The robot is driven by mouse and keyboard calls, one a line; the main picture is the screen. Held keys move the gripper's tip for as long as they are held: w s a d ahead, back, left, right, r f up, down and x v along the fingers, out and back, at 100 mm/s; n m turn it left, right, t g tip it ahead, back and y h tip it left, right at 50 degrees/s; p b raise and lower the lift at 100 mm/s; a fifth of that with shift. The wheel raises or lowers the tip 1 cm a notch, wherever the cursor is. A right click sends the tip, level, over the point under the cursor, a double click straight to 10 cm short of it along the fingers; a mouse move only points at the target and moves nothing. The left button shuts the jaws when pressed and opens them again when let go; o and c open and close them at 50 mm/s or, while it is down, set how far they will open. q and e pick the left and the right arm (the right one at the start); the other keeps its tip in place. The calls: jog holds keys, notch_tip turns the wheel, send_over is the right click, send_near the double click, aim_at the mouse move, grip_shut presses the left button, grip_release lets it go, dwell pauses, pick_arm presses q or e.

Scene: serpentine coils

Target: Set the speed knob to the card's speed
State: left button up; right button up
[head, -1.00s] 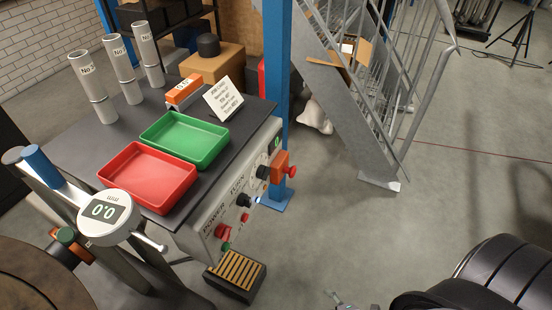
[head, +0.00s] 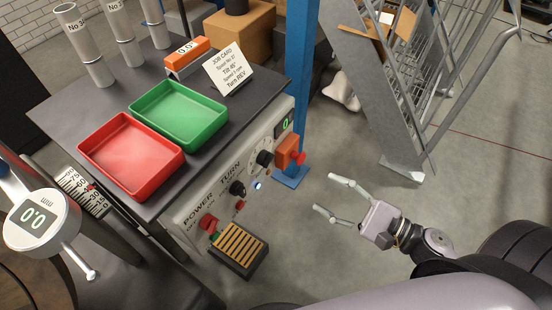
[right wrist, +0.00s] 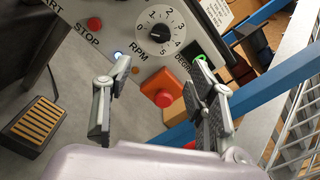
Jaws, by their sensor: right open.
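The speed knob is a black round knob (right wrist: 159,33) on a white dial with numbers around it and RPM beside it. In the head view the knob (head: 264,158) is on the sloping front panel; its exact setting is too small to read surely. The white job card (head: 229,72) stands at the table's back right; its speed line is too small to read surely. My right gripper (head: 326,193) is open and empty, right of the panel and apart from it. In the right wrist view its fingers (right wrist: 157,72) are spread below the dial. My left gripper is not in view.
An orange box with a red button (head: 290,153) juts out beside the dial. A green display (head: 285,124) reads 0. The TURN knob (head: 237,188) is farther left. A blue post (head: 300,70) and metal stairs (head: 390,110) stand behind. Open floor lies around the gripper.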

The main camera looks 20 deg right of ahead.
aim_at(271, 161)
jog(key=p+x, duration=0.4)
jog(key=x, duration=1)
jog(key=shift+w+a, duration=0.1)
jog(key=shift+w, duration=0.2)
jog(key=shift+w+a, duration=0.25)
jog(key=c, duration=1.1)
jog(key=shift+c, duration=0.3)
